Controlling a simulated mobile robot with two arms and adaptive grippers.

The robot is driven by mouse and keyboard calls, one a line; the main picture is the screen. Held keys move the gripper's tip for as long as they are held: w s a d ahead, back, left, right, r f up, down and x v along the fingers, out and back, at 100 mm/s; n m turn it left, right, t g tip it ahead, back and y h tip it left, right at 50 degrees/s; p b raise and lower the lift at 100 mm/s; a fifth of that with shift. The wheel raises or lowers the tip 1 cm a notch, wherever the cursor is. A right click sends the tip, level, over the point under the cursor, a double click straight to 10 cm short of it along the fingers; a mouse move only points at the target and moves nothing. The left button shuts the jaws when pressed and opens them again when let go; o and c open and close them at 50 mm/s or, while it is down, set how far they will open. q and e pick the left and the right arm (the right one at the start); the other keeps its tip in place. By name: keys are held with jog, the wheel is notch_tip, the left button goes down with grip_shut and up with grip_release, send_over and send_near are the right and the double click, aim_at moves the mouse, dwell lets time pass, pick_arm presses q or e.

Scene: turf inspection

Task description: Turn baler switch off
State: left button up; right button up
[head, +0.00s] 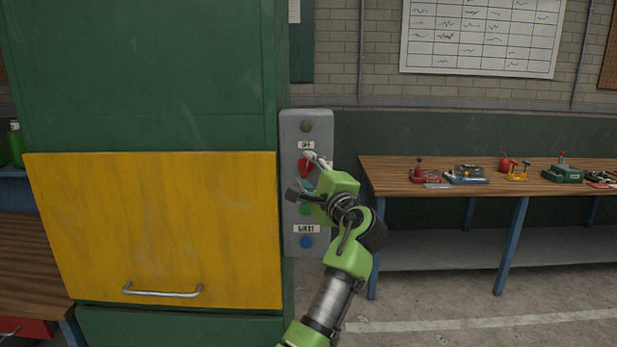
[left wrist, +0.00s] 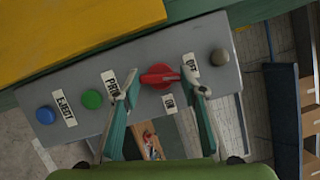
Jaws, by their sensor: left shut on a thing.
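The grey control panel (head: 290,128) is fixed to the right side of the green baler (head: 140,70). Its red rotary switch (head: 303,168) sits below the OFF label; in the left wrist view the red switch (left wrist: 160,76) lies between OFF and ON labels. My left gripper (head: 309,174) is at the panel, its fingers on either side of the switch and shut on it. In the left wrist view the left gripper (left wrist: 163,88) has one fingertip on each side of the knob. I cannot tell exactly which label the knob points to. My right gripper is not in view.
A blue button (head: 306,242) and a green button (left wrist: 92,99) are on the same panel, with a dark round fitting (head: 306,126) at the top. A yellow door (head: 150,220) with a handle is on the left. A wooden workbench (head: 400,176) with small tools stands at right.

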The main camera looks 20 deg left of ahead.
pick_arm(q)
jog(key=shift+n+g+h, duration=0.4)
jog(key=shift+n+g, duration=0.1)
jog(key=shift+n, duration=0.8)
jog(key=o, duration=1.1)
jog(key=shift+o, duration=0.2)
jog(key=shift+r, duration=0.1)
